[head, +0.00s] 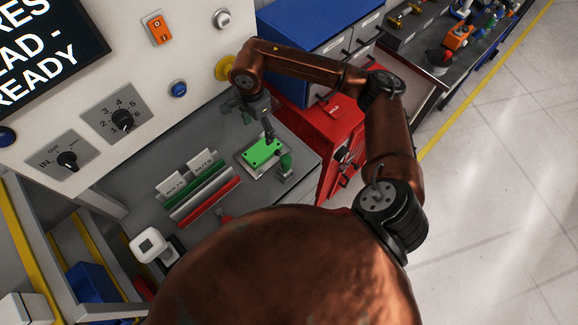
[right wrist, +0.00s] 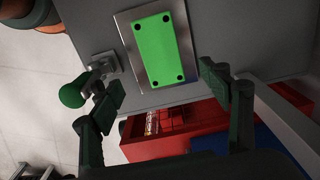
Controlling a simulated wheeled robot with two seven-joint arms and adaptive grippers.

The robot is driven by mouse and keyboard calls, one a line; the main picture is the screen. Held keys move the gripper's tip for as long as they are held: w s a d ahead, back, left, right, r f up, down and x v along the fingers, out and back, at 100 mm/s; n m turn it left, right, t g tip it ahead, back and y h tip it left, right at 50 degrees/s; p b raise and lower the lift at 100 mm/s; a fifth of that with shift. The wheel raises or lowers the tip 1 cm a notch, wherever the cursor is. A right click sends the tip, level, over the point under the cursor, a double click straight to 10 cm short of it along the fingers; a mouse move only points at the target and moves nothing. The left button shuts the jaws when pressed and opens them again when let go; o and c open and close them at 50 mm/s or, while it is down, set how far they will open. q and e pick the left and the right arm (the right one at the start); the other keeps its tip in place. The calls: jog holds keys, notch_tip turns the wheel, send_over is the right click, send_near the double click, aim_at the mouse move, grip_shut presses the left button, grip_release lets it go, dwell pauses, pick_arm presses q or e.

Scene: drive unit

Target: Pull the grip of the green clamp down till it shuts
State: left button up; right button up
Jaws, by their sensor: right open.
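The green clamp stands at the right edge of the bench, with its green grip (head: 285,161) sticking up from a grey base (head: 286,177). In the right wrist view the green grip (right wrist: 72,96) shows at the left, and its metal base (right wrist: 101,64) sits beside the plate. My right gripper (head: 268,133) is above the bench near the green plate. In the right wrist view the right gripper (right wrist: 162,80) has its fingers wide apart and empty. The grip lies just outside the left finger; whether they touch I cannot tell. My left gripper is not in view.
A bright green plate (head: 262,151) lies on a metal block beside the clamp. Green and red racks (head: 203,189) with labels stand to its left. A red cabinet (head: 328,135) and blue drawers (head: 312,28) stand to the right. A wall panel (head: 140,60) with knobs rises behind.

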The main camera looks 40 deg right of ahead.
aim_at(279, 156)
jog(key=shift+c, duration=0.3)
